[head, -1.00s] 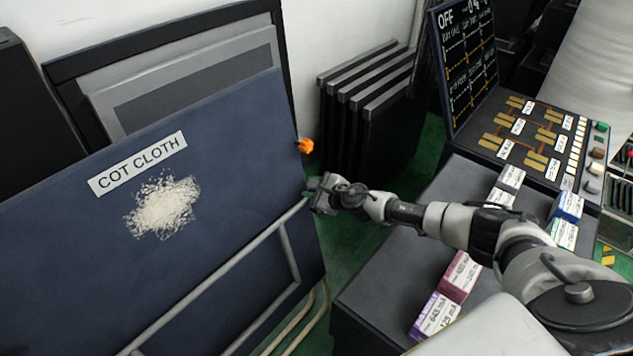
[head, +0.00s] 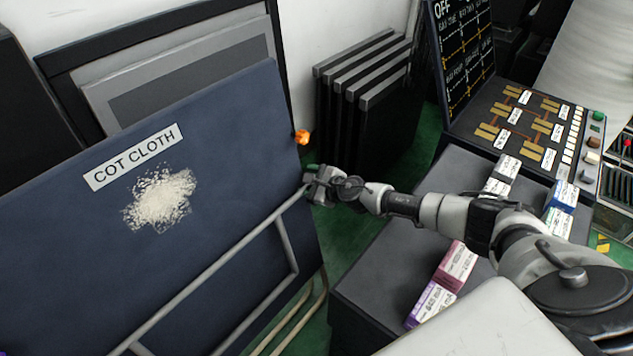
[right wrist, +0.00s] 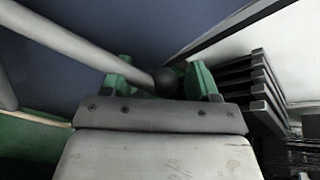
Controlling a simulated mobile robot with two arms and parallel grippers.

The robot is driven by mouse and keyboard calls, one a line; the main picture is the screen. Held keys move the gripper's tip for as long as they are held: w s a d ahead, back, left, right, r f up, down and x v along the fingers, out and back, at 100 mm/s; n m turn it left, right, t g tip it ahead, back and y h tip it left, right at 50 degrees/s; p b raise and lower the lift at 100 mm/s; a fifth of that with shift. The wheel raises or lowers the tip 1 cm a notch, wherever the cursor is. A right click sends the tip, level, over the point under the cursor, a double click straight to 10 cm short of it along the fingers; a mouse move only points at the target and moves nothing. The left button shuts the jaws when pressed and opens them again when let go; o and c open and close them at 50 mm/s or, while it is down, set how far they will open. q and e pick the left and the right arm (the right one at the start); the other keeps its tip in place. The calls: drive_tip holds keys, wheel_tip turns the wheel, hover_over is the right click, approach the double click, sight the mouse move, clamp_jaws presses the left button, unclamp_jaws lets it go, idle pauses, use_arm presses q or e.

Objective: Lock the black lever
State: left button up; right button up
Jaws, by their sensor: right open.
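My right gripper (head: 312,184) is at the right edge of the blue panel labelled COT CLOTH (head: 60,235), at the upper end of a grey tube (head: 215,265). In the right wrist view, my open green fingers (right wrist: 163,74) stand on either side of a black ball (right wrist: 166,82) at the end of a grey rod (right wrist: 100,58). The ball lies between the fingers, and I cannot tell whether they touch it. No other black lever is clearly visible, and I cannot tell if this rod and ball are it. My left gripper is out of view.
A small orange thing (head: 302,137) is at the panel's right edge, just above my right gripper. Dark upright slabs (head: 365,120) stand behind. A dark bench (head: 375,265) with small labelled boxes (head: 455,265) and a control console (head: 525,130) are to the right.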

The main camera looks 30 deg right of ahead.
drive_tip(key=shift+s+d+r, duration=0.1)
drive_tip(key=shift+s, duration=0.15)
use_arm(q)
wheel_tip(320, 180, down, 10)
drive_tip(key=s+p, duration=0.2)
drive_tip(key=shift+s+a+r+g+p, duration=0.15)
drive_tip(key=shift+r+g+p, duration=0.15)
drive_tip(key=shift+p, duration=0.1)
use_arm(e)
drive_tip(key=v, duration=1)
drive_tip(key=shift+s+d, duration=0.1)
